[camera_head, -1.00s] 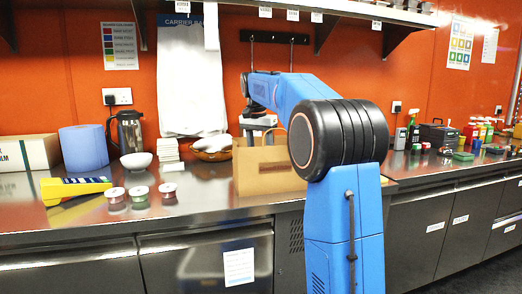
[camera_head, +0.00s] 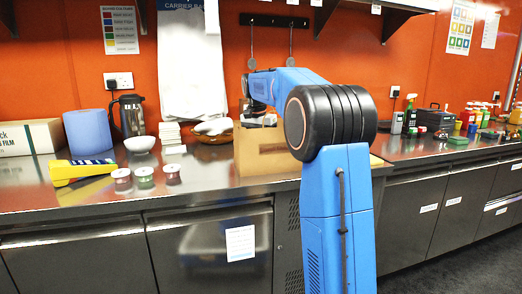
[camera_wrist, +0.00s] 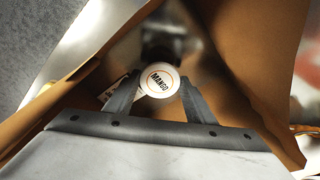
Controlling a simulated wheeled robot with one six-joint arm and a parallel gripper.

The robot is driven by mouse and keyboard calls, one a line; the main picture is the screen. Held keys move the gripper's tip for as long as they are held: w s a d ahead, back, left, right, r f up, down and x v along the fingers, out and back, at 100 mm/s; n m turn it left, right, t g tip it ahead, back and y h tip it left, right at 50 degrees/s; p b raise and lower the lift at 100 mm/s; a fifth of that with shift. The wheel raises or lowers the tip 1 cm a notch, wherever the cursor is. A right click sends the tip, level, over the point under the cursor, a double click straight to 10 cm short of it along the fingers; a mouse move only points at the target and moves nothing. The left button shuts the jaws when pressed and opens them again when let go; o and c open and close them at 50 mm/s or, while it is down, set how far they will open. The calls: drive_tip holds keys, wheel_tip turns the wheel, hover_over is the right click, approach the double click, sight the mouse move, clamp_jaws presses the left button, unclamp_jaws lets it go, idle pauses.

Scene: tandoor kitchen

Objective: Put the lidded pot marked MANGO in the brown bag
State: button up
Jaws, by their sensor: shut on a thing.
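The white-lidded pot marked MANGO (camera_wrist: 158,84) shows in the wrist view, its lid facing the camera. My gripper (camera_wrist: 160,90) is shut on it, one finger on each side. The pot's body is mostly hidden under the lid. The brown bag's (camera_wrist: 255,45) walls surround the pot and fingers; how far the pot is above the bag's floor is unclear. In the head view the brown bag (camera_head: 262,164) stands upright on the counter, partly behind my arm. My wrist is just over its opening; the fingers and pot are hidden there.
Several small lidded pots, such as one at the front (camera_head: 122,181), stand left of the bag on the steel counter (camera_head: 210,180). Another bowl (camera_head: 213,131) sits close behind the bag.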

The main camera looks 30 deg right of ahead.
drive_tip(key=o, duration=1.1)
drive_tip(key=shift+r, duration=10)
